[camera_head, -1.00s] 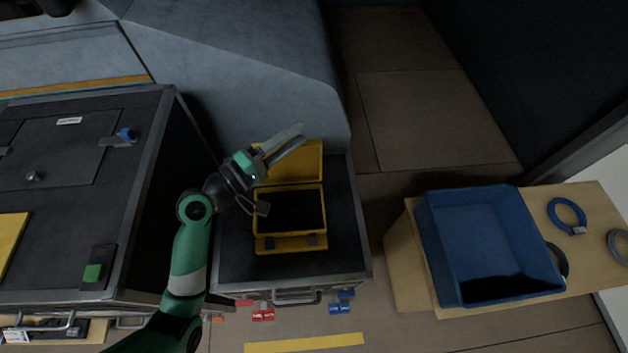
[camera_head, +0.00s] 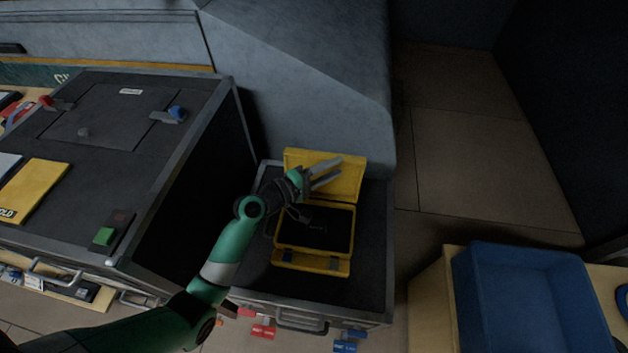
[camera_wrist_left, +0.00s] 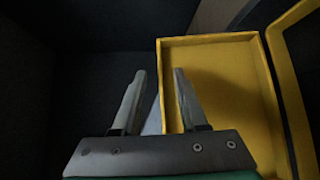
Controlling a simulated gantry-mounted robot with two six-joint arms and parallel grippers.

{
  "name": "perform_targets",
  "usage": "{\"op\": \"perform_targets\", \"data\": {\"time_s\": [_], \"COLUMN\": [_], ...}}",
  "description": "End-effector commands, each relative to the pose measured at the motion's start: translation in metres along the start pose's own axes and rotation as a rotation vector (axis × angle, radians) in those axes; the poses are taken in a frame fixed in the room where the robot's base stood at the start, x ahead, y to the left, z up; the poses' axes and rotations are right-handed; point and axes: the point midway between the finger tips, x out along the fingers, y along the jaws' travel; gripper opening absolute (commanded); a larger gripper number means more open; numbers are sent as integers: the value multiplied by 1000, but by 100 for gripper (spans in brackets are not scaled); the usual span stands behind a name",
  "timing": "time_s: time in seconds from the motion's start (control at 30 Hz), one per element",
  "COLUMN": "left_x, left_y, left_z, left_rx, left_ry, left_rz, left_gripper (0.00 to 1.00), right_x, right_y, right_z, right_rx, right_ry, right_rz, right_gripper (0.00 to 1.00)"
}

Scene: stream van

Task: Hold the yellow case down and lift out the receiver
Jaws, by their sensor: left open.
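The yellow case (camera_head: 312,263) stands open on a dark flight-case top, its lid (camera_head: 349,189) tipped back. Its inside is black; a dark block fills it, and I cannot tell the receiver's outline from the lining. My left gripper (camera_head: 336,170) is open and empty, its fingers over the lid in the head view. In the left wrist view the open gripper (camera_wrist_left: 159,72) has one finger overlapping the lid's left edge (camera_wrist_left: 163,95) and the other over dark surface. The yellow case body (camera_wrist_left: 293,110) shows at the right there. I cannot tell whether a finger touches. My right gripper is out of view.
A taller dark case (camera_head: 150,150) with a green button (camera_head: 104,236) stands left of the lower one. A blue bin (camera_head: 530,300) sits on a wooden bench (camera_head: 430,300) at right. A grey padded wall (camera_head: 300,60) rises behind. Bare floor lies between.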

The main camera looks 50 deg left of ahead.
Motion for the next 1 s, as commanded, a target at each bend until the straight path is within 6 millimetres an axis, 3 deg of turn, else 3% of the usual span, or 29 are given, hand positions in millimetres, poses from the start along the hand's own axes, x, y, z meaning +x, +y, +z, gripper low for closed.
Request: {"op": "perform_targets", "data": {"time_s": [0.2,0.5,0.73,1.0], "left_x": [26,29,29,29], "left_y": [-1,0,0,0], "left_z": [0,0,0,0], "left_rx": [0,-1,0,0], "left_ry": [-1,0,0,0], "left_rz": [0,0,0,0], "left_gripper": [42,42,1,0], "right_x": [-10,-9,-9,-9], "right_y": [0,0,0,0], "right_z": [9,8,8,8], "right_rx": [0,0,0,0], "right_ry": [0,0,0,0], "right_rz": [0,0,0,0], "right_gripper": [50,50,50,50]}}
